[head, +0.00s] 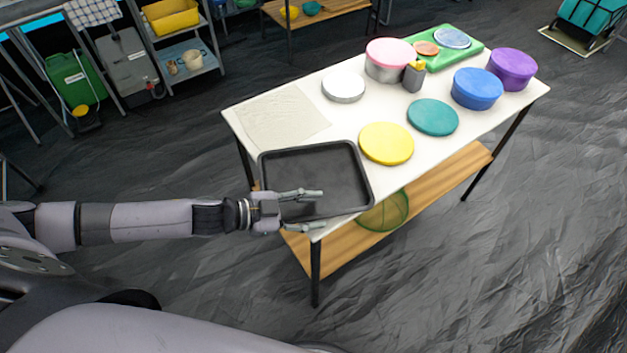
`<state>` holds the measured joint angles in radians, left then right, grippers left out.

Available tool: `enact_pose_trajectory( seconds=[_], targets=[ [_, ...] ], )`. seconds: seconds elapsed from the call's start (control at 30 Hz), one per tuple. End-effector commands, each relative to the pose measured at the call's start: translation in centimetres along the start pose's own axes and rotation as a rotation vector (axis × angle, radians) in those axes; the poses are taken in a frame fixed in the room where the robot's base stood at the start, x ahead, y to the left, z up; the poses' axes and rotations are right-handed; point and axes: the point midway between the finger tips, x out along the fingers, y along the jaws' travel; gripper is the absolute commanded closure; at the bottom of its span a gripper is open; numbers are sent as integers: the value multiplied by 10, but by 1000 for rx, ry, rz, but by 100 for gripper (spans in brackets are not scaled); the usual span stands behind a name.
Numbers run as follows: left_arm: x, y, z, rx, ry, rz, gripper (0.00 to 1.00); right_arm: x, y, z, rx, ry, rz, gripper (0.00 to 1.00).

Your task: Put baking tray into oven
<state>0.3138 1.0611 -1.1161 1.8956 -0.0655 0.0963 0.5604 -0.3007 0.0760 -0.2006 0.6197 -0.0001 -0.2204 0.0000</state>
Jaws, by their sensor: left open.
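The dark baking tray (318,172) lies at the near left corner of the white table (300,85), slightly past its left and front edges. My left gripper (322,209) comes in from the left at the tray's near edge. Its fingers are open, one over the tray and the other lower, outside the near rim. I cannot tell whether they touch the tray. No oven is clearly visible. My right gripper is not in view.
A yellow lid (386,143), a teal lid (433,117), a blue container (477,88), a purple container (512,68) and a pink-lidded container (389,58) stand on the table. A cloth (275,115) lies behind the tray. Shelving (190,62) stands back left.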

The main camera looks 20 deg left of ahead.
Motion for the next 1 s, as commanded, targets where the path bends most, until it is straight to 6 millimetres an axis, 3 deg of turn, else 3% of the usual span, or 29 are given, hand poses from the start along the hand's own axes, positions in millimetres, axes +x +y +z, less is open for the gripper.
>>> enact_pose_trajectory(
  seconds=[0.17, 0.8, 1.0],
  targets=[
    [0, 0, 0, 0, 0, 0, 57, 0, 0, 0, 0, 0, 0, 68],
    [0, 1, 1, -2, -2, 1, 99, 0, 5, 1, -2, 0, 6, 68],
    [0, 0, 2, -3, -4, 0, 100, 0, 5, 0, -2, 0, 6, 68]
  ],
)
